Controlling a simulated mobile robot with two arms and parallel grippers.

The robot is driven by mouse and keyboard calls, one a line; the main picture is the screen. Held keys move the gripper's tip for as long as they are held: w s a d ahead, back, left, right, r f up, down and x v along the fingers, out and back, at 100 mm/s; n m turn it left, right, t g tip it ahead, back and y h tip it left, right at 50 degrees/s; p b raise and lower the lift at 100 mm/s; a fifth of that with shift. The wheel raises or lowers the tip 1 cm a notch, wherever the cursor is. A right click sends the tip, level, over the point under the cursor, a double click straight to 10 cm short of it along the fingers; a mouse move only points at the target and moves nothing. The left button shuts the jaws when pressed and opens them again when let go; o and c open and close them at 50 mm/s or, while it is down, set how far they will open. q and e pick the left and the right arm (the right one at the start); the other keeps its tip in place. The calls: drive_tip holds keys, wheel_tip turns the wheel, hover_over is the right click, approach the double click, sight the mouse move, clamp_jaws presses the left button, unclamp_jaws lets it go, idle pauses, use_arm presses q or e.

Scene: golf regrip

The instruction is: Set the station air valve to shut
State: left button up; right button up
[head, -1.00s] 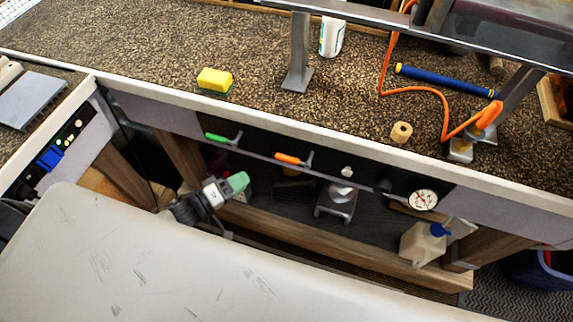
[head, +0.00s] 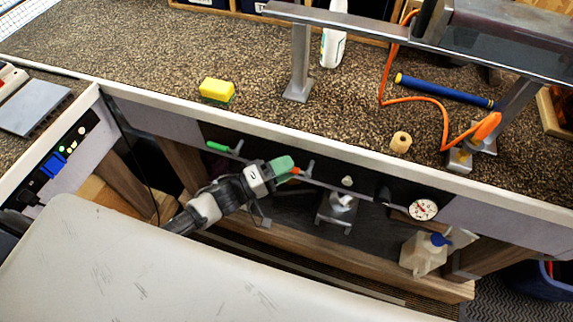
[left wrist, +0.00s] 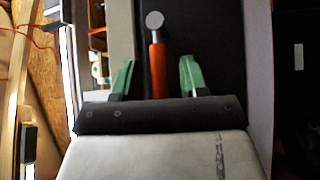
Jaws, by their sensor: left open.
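A black panel under the bench front carries a green-handled lever (head: 219,147), an orange-handled lever (head: 297,170), a small pale knob (head: 347,181) and a round white gauge (head: 423,210). No label tells which lever is the air valve. My left gripper (head: 283,165), with green fingertips, is at the orange lever and hides part of its handle in the head view. In the left wrist view the gripper (left wrist: 158,80) is open. The orange handle (left wrist: 158,68) shows between the two fingertips, with gaps on both sides; contact is not visible. My right gripper is out of view.
The bench top (head: 150,105) has a yellow sponge (head: 216,89), a blue grip (head: 445,90), an orange hose (head: 441,116) and a metal stand post (head: 299,62). A pale jug (head: 424,257) with a blue cap stands on the shelf below the panel.

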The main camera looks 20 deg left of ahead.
use_arm(q)
drive_tip(key=shift+w+d, duration=0.15)
drive_tip(key=shift+d, duration=0.05)
clamp_jaws()
drive_tip(key=shift+f, duration=0.1)
